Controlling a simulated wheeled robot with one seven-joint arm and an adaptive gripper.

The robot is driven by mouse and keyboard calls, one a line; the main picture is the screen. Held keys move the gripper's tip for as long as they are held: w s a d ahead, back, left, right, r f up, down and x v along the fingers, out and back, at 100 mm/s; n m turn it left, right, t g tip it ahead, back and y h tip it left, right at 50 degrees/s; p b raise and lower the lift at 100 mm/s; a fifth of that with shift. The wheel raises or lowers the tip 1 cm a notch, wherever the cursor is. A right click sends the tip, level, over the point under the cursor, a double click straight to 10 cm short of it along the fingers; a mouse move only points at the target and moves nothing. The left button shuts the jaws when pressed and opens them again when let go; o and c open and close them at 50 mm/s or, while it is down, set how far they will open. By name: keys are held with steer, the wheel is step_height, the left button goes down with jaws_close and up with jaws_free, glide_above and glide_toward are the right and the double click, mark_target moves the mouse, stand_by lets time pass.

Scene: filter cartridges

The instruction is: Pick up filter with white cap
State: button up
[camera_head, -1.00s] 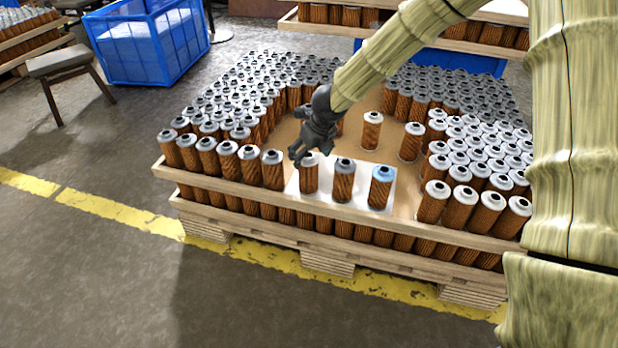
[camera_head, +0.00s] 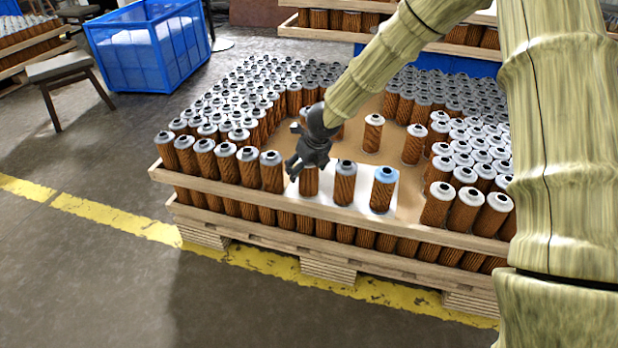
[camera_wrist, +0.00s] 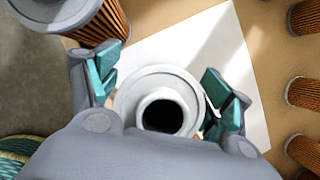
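The filter with the white cap (camera_wrist: 127,92) stands upright on a white sheet (camera_wrist: 222,58) on the pallet's cardboard layer.
Dense rows of filters stand at left (camera_head: 222,160) and right (camera_head: 465,207). Two single filters (camera_head: 373,135) (camera_head: 414,146) stand behind on bare cardboard. A wooden rail (camera_head: 330,212) edges the pallet's front. A neighbouring filter (camera_wrist: 110,22) is close at the upper left in the wrist view.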

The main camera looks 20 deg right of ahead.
steer(key=c, duration=1.1)
